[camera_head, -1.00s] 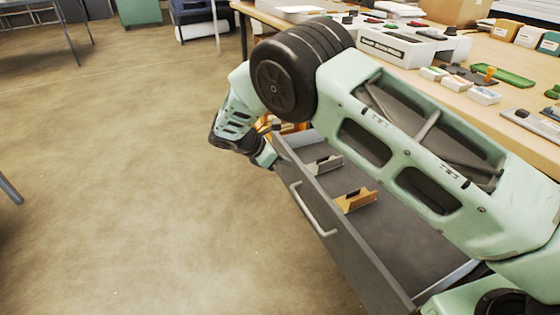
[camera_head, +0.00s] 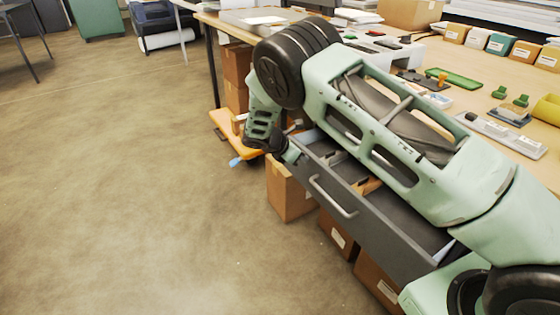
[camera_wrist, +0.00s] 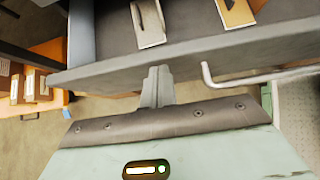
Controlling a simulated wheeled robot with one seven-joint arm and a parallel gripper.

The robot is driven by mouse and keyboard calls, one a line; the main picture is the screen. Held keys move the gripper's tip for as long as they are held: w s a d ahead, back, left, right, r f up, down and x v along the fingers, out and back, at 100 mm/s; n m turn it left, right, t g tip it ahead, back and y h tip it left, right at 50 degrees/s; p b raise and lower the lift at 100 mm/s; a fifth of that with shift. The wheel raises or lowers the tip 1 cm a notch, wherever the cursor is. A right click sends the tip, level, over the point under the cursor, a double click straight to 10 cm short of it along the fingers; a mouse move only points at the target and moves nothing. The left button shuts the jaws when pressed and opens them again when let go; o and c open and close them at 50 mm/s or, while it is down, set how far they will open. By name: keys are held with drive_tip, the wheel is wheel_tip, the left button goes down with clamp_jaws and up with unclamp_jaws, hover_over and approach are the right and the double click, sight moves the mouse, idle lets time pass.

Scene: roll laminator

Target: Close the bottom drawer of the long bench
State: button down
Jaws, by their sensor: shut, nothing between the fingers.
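The grey drawer (camera_head: 375,232) of the long bench (camera_head: 478,100) stands partly open in the head view, with a pale bar handle (camera_head: 332,196) on its front. In the wrist view the drawer front (camera_wrist: 240,52) crosses the picture, and the handle (camera_wrist: 250,77) is to the right of my gripper. My gripper (camera_wrist: 158,72) is shut and empty, its fingertips at the drawer front, touching it or very close. In the head view the fingers are mostly hidden by my wrist, near the drawer's far left corner. Small holders (camera_wrist: 148,22) lie inside the drawer.
Cardboard boxes (camera_head: 288,192) stand on the floor below and beside the drawer. An orange platform (camera_head: 232,132) with boxes is under the bench's far end. The bench top carries trays, stamps and small boxes. The floor at left is clear.

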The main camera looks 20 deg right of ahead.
drive_tip(key=d, duration=0.4)
drive_tip(key=w+d, duration=0.1)
drive_tip(key=d, duration=0.3)
drive_tip(key=w+d, duration=0.1)
drive_tip(key=d, duration=0.3)
drive_tip(key=shift+w+d+p, duration=0.2)
drive_tip(key=shift+p, duration=0.2)
drive_tip(key=shift+d, duration=0.3)
